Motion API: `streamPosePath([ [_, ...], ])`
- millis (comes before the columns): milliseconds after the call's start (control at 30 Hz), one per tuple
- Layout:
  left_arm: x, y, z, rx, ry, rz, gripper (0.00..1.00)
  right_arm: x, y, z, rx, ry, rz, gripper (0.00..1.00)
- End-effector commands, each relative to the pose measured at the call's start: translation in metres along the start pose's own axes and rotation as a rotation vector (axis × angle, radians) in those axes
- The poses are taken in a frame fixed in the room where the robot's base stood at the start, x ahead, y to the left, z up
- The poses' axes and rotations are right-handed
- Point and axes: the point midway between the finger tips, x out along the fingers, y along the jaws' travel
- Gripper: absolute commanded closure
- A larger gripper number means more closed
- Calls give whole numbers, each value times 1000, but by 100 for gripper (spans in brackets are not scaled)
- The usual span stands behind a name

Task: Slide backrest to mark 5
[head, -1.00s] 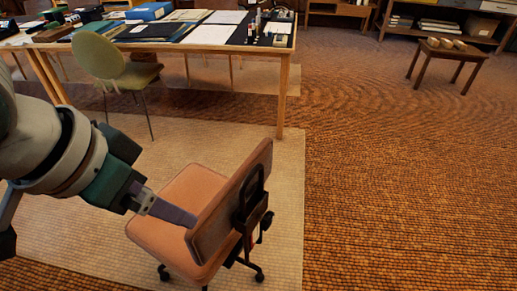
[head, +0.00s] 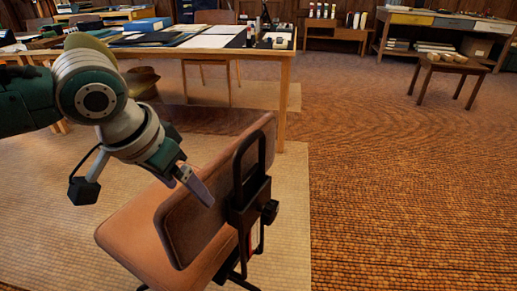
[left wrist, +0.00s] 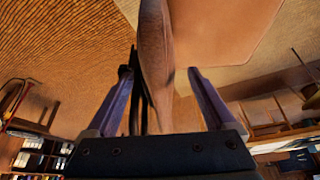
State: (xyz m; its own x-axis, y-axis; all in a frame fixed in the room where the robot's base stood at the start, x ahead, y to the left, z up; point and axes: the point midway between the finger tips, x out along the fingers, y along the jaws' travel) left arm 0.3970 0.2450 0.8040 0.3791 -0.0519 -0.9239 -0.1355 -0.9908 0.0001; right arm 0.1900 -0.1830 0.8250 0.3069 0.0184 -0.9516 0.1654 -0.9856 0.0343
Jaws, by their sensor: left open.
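The brown backrest (head: 190,235) of an office chair stands tilted in the lower middle of the head view. A black bracket (head: 250,205) with a looped top and a side knob (head: 270,212) is behind it. A small red-and-white strip shows low on the bracket; no mark numbers are readable. The tan seat (head: 125,228) lies left of the backrest. My left gripper (head: 198,187) is open at the backrest. In the left wrist view the backrest (left wrist: 155,55) shows edge-on between the two spread fingers (left wrist: 160,95); I cannot tell whether either touches. My right gripper is out of view.
A drafting table (head: 205,42) with papers and small items stands behind the chair. A small wooden stool (head: 450,70) stands at the upper right. The floor (head: 410,190) to the right is clear.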

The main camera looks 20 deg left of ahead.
Motion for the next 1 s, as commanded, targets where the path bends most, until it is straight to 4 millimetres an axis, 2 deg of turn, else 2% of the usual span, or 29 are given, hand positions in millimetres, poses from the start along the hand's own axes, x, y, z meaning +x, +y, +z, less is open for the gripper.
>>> streamPosePath([
  [33, 13, 0, 1, -1, 0, 0, 12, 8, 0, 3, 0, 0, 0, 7],
  [200, 33, 0, 1, 1, 0, 0, 12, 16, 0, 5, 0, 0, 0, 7],
  [567, 37, 0, 0, 1, 1, 0, 12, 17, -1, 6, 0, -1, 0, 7],
  [1000, 37, 0, 0, 1, 0, 0, 60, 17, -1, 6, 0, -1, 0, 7],
])
